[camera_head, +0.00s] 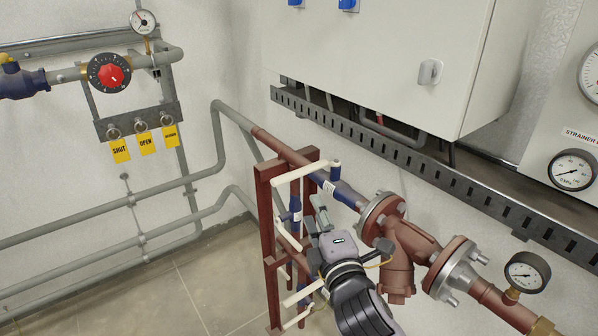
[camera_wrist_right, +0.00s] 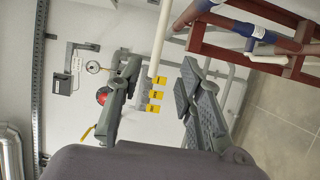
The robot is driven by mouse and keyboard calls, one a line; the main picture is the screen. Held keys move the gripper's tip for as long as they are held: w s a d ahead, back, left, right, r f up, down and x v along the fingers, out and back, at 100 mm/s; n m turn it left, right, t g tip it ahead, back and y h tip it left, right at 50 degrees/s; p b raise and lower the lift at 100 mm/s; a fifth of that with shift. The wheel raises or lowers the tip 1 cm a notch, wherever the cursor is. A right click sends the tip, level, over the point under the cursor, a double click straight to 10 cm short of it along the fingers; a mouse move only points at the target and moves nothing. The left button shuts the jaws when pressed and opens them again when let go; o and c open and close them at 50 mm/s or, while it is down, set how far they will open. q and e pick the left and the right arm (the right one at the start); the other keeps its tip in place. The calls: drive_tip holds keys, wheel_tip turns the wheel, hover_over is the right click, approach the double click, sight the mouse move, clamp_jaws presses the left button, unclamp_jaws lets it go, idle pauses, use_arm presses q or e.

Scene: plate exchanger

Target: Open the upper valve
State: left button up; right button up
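The upper valve is a blue body (camera_head: 340,190) on the red-brown pipe, with a long white lever (camera_head: 300,174) reaching left from it across the red frame. My right gripper (camera_head: 317,214) is just below this lever in the head view, reaching up from the bottom. In the right wrist view the fingers of my right gripper (camera_wrist_right: 161,68) are spread apart. A white lever (camera_wrist_right: 160,40) reaches down into the gap between them, and neither finger is visibly closed on it. My left gripper is not in view.
A red frame (camera_head: 265,200) stands beside the gripper, with a lower blue valve (camera_head: 296,208) and more white levers. A flanged strainer (camera_head: 410,245) is to the right. A grey cabinet (camera_head: 390,60) hangs above. Yellow tags (camera_head: 146,143) hang at left.

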sight(300, 177)
drive_tip(key=p+x, duration=0.2)
drive_tip(key=x, duration=1.3)
drive_tip(key=shift+w+a, duration=0.2)
drive_tip(key=shift+w, duration=0.05)
drive_tip(key=shift+f, duration=0.1)
clamp_jaws()
